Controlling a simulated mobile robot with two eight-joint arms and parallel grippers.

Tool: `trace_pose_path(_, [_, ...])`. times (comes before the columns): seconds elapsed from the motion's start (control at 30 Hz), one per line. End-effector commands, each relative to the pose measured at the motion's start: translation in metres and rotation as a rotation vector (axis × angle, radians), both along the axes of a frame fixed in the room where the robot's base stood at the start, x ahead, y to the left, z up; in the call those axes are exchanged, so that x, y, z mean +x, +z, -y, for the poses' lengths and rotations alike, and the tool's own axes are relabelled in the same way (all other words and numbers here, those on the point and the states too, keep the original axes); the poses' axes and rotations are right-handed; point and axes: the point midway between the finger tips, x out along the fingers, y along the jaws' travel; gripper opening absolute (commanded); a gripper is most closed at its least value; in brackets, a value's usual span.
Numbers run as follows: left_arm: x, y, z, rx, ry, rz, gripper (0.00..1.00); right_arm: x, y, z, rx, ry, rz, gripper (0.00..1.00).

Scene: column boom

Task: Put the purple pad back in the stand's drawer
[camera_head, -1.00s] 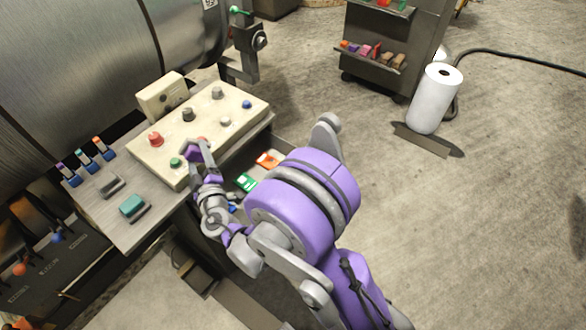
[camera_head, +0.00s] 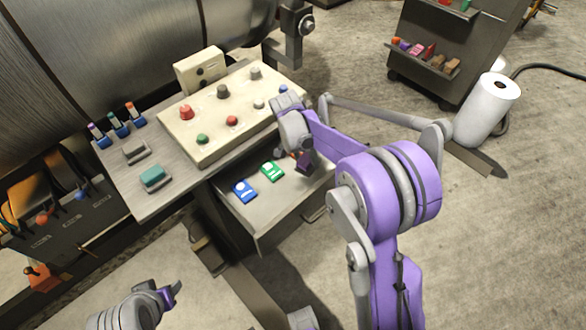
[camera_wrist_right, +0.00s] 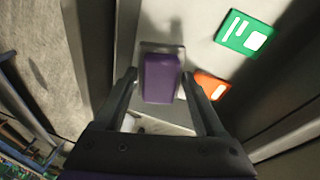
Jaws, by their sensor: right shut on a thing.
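The purple pad (camera_wrist_right: 160,80) sits between the fingers of my right gripper (camera_wrist_right: 158,88) in the right wrist view, with a pale grey base under it. In the head view my right gripper (camera_head: 303,163) is low over the right part of the open drawer (camera_head: 262,213), and the pad cannot be told apart from it. The drawer's light floor lies under the pad in the wrist view; whether they touch is unclear. The drawer sticks out from the stand (camera_head: 140,203). My left gripper (camera_head: 170,292) is at the lower left, away from the drawer; its opening is unclear.
A blue card (camera_head: 244,191) and a green card (camera_head: 271,171) lie in the drawer. An orange card (camera_wrist_right: 211,86) is close beside the right finger. A cream button panel (camera_head: 215,137) and a teal pad (camera_head: 155,178) are on the stand's top.

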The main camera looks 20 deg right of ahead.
Motion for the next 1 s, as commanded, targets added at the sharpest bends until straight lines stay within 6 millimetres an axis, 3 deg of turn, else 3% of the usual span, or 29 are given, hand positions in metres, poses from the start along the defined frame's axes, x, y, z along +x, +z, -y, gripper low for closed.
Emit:
trace_pose_path(0.13, [-0.002,-0.007,0.0,0.0,0.0,-0.003,0.5,-0.018,0.001,-0.033,0.166,-0.148,0.06,0.27])
trace_pose_path(0.3, [-0.002,-0.009,0.0,0.0,0.0,-0.004,0.5,-0.022,0.008,-0.051,0.228,-0.196,0.091,0.27])
trace_pose_path(0.57, [-0.004,-0.018,0.0,0.0,0.0,-0.007,0.5,-0.023,-0.005,-0.052,0.233,-0.199,0.093,0.27])
trace_pose_path(1.0, [-0.008,-0.052,0.0,0.0,0.0,-0.018,0.5,-0.022,-0.055,-0.052,0.231,-0.197,0.093,0.27])
